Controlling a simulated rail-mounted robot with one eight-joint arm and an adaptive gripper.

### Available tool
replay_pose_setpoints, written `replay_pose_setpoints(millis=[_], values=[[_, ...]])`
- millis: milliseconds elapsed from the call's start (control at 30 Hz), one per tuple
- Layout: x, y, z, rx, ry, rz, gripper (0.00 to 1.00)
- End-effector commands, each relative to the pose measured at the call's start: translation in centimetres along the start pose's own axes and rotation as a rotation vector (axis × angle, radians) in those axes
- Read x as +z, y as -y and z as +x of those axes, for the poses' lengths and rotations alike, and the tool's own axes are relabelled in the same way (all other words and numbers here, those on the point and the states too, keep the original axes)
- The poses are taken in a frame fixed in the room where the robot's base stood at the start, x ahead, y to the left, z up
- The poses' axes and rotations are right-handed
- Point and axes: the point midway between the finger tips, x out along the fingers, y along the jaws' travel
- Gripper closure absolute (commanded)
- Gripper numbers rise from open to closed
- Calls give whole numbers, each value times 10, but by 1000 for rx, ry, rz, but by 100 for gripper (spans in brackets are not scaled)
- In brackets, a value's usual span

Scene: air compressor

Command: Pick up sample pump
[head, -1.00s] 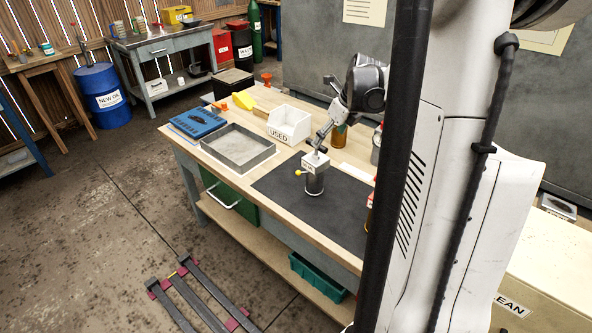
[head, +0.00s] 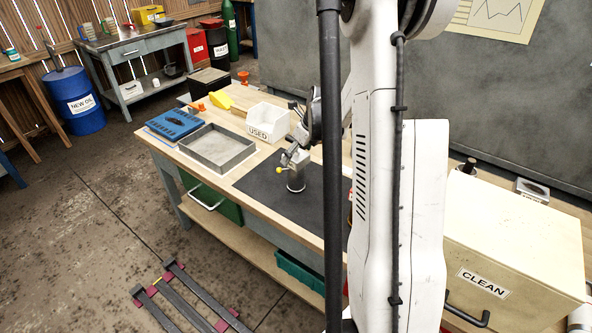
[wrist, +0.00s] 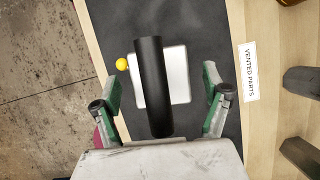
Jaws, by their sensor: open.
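A grey metal tray (head: 249,155), a white USED bin (head: 270,118) and a blue case (head: 172,124) are on the bench. A VENTED PARTS label (wrist: 249,72) lies right of the mat. A cream CLEAN box (head: 530,235) stands at right. My arm hides the bench's right part.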

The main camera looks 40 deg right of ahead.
Motion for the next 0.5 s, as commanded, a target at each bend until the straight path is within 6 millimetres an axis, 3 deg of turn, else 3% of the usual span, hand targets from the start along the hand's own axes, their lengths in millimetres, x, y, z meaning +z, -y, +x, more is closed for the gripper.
replay_pose_setpoints(millis=[133,400,500], values=[[0,0,12,0,0,0,21],[0,0,14,0,0,0,21],[0,0,14,0,0,0,31]])
